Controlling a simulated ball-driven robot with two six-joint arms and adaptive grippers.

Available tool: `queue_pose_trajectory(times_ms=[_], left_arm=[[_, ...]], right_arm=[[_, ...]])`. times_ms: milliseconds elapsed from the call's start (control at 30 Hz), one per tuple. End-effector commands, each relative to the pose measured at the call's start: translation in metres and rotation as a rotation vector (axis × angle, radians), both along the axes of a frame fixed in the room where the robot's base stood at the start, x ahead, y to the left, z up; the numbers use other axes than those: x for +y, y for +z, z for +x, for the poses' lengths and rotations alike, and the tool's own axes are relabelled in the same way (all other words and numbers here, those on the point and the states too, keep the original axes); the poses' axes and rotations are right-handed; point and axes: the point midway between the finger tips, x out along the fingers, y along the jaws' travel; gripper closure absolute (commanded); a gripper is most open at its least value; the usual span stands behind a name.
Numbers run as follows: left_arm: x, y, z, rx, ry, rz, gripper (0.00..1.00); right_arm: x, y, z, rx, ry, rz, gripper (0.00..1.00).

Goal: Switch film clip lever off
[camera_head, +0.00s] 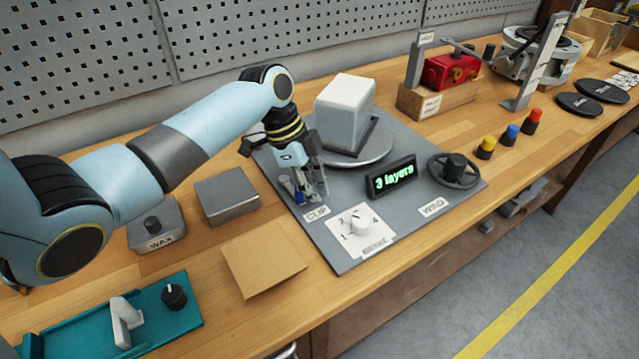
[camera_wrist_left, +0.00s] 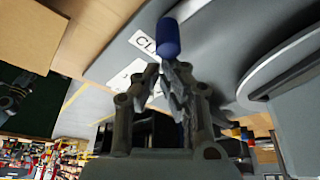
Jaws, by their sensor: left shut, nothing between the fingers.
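The film clip lever shows a blue grip (camera_head: 299,197) beside the CLIP label (camera_head: 316,213) on the grey panel (camera_head: 344,255). In the left wrist view the blue grip (camera_wrist_left: 168,38) stands just beyond my fingertips, in front of the CLIP label (camera_wrist_left: 143,41). My left gripper (camera_head: 312,192) is shut and points down at the lever. In the left wrist view its fingers (camera_wrist_left: 172,70) are together, close to the grip; I cannot tell whether they touch it. The lever's base is hidden by the fingers. My right gripper is not in view.
A grey box (camera_head: 226,198) and brown sheet (camera_head: 262,258) lie left.

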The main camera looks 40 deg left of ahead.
Motion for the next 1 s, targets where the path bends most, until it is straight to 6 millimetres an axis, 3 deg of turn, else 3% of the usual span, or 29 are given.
queue_pose_trajectory(times_ms=[367,667,1000], left_arm=[[0.008,-0.003,-0.004,0.012,-0.005,0.018,1.0],[0.007,-0.005,0.009,0.011,-0.003,0.02,1.0],[-0.005,0.0,0.014,0.009,0.005,0.015,1.0]], right_arm=[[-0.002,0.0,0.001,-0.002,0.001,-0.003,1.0],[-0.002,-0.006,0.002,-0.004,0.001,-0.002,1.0],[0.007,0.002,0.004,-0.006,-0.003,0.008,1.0]])
